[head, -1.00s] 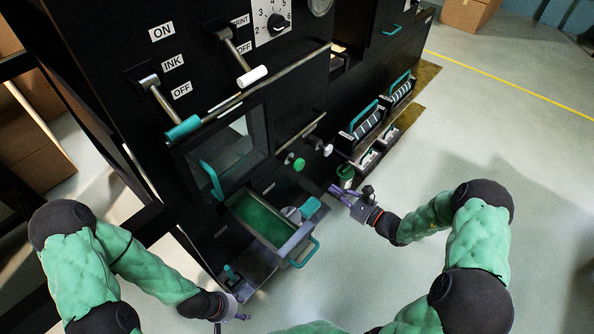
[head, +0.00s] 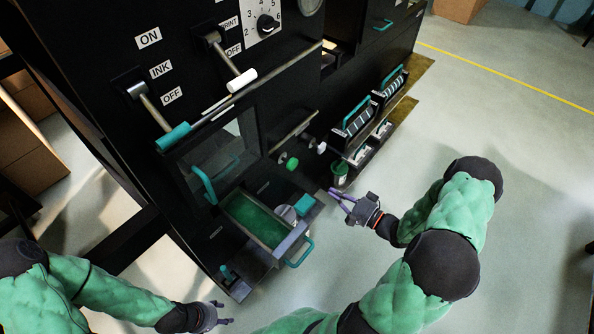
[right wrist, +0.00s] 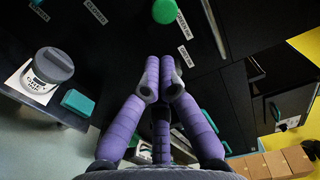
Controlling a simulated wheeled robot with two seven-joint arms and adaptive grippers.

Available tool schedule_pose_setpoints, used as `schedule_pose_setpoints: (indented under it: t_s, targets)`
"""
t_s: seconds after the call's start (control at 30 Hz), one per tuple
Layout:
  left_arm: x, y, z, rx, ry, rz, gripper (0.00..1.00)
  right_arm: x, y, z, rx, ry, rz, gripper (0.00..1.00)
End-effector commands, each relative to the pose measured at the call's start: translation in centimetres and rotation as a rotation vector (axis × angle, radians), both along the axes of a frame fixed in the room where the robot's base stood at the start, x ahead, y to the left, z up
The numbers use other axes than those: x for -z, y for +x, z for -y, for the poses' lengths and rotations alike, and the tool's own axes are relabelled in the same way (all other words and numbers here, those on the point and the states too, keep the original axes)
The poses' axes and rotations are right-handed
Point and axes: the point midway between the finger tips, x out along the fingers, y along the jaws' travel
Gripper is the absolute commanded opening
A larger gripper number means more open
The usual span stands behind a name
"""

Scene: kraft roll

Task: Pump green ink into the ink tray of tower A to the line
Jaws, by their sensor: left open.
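The ink tray (head: 283,246) juts from the black machine like a drawer, with green ink (head: 255,217) in it. I cannot make out a fill line. A grey round cap (head: 287,213) and a teal block (head: 304,203) sit by its right end; the right wrist view shows the cap (right wrist: 53,65) and block (right wrist: 77,102) too. A green knob (head: 292,164) is on the machine front, also in the right wrist view (right wrist: 165,11). My left gripper (head: 226,312) is open and empty, below the tray.
A small green pot (head: 340,172) stands just above my right gripper. A teal drawer handle (head: 300,253) sticks out in front. A white-tipped lever (head: 242,80) and a teal-tipped lever (head: 173,137) are on the machine face. The floor at right is open.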

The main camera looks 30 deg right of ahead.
Motion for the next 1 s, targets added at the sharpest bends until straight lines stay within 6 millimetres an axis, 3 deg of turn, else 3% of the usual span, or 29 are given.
schedule_pose_setpoints:
  t_s: [0.27, 0.43, 1.0]
  targets:
    - [0.0, 0.0, 0.0, 0.000, 0.000, 0.000, 0.51, 0.0, 0.1, 0.0, -0.001, 0.001, 0.000, 0.00]
    - [0.3, 0.0, 0.0, 0.000, 0.000, 0.000, 0.51, 0.1, 1.2, -0.6, -0.004, 0.001, 0.000, 0.00]
    - [2.5, 0.0, 0.0, 0.000, 0.000, 0.000, 0.51, 0.1, 10.4, -4.4, -0.005, 0.000, 0.002, 0.00]
